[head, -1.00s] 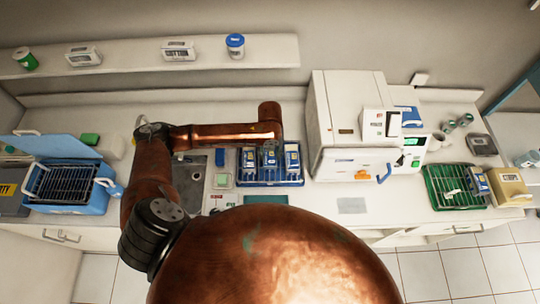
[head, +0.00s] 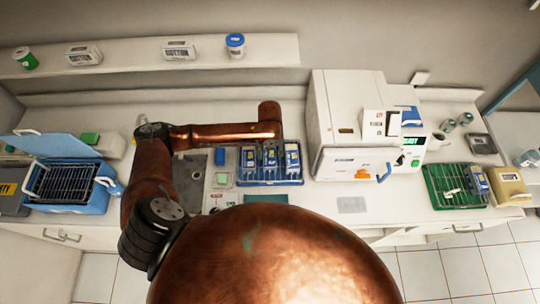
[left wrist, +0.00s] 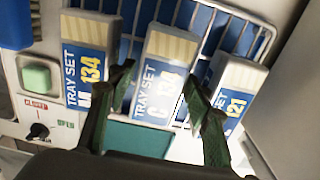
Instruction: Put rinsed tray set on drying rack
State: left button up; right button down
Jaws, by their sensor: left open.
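Three white tray sets with blue labels stand side by side in a blue wire rack (head: 292,181) on the counter. In the left wrist view they are a left one marked 134 (left wrist: 88,62), a middle one marked C 134 (left wrist: 165,60) and a right one marked 121 (left wrist: 236,85). My left gripper (left wrist: 158,75) is open, its fingers on either side of the middle set in the picture; I cannot tell whether they touch it. In the head view my forearm hides the jaws. Another tray set (head: 479,183) stands at the green rack (head: 434,200) on the right. My right gripper is not in view.
A sink (head: 192,182) lies left of the blue rack, and a white machine (head: 335,120) stands close on its right. A blue open tub (head: 92,203) with a wire basket is at far left. A beige box (head: 510,187) is at far right. A shelf (head: 130,62) runs above.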

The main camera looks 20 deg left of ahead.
aim_at(270, 154)
pick_arm(q)
notch_tip(270, 154, up, 11)
jog(key=shift+b, duration=0.35)
